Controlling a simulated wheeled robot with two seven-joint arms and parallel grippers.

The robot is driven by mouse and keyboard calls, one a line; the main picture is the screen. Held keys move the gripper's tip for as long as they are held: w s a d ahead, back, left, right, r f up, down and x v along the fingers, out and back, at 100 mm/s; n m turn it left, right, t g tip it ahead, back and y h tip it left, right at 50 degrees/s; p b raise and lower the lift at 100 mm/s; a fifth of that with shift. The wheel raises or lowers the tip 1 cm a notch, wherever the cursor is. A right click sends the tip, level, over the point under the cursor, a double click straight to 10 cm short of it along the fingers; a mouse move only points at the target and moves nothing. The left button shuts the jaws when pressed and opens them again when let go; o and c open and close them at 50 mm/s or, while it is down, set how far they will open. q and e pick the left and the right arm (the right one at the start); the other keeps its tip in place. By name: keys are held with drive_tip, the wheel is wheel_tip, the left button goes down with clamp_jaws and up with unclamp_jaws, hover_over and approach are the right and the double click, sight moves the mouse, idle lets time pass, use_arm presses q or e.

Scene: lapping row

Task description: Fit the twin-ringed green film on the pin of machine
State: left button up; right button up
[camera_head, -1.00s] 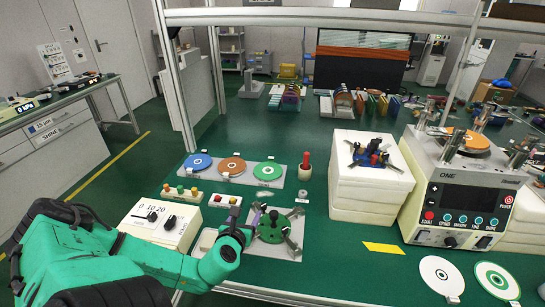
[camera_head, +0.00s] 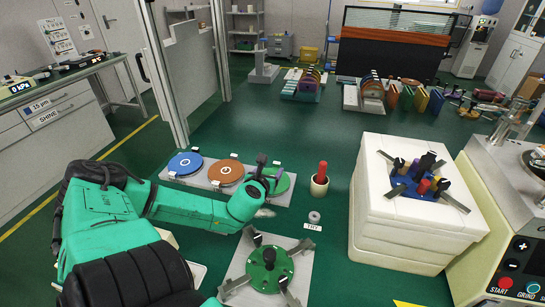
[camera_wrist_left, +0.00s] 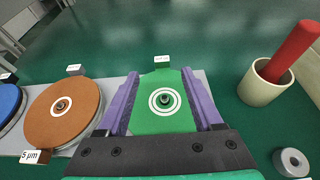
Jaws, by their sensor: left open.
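The green film with two white rings (camera_wrist_left: 165,120) lies on a small peg at the right end of a grey tray (camera_wrist_left: 112,88). In the head view the green film (camera_head: 284,184) is partly hidden by my left gripper (camera_head: 269,172). In the left wrist view my left gripper (camera_wrist_left: 161,73) is open, with one purple finger on each side of the film. I cannot tell whether the fingers touch it. The machine (camera_head: 505,225) stands at the right edge, with its top cut off by the frame. My right gripper is not in view.
An orange disc (camera_head: 226,172) and a blue disc (camera_head: 185,164) share the tray. A white cup with a red rod (camera_head: 320,182) and a small grey ring (camera_head: 314,217) stand right of it. A plate with a green disc (camera_head: 270,266) lies in front; a white block stack (camera_head: 405,225) stands at right.

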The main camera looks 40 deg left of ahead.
sight(276, 164)
use_arm(q)
drive_tip(key=b+x, duration=0.2)
drive_tip(key=x, duration=0.1)
drive_tip(key=shift+d+f, duration=0.1)
drive_tip(key=shift+f, duration=0.25)
drive_tip(key=b+x, duration=0.1)
drive_tip(key=x, duration=0.2)
drive_tip(key=shift+w+r, duration=0.15)
drive_tip(key=shift+w, duration=0.25)
drive_tip(key=shift+s, duration=0.1)
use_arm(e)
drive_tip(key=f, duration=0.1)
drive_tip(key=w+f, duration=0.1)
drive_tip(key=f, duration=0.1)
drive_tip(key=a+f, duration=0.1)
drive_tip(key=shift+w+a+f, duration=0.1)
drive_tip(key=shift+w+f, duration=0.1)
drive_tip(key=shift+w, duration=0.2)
use_arm(q)
drive_tip(key=c, duration=0.9)
clamp_jaws()
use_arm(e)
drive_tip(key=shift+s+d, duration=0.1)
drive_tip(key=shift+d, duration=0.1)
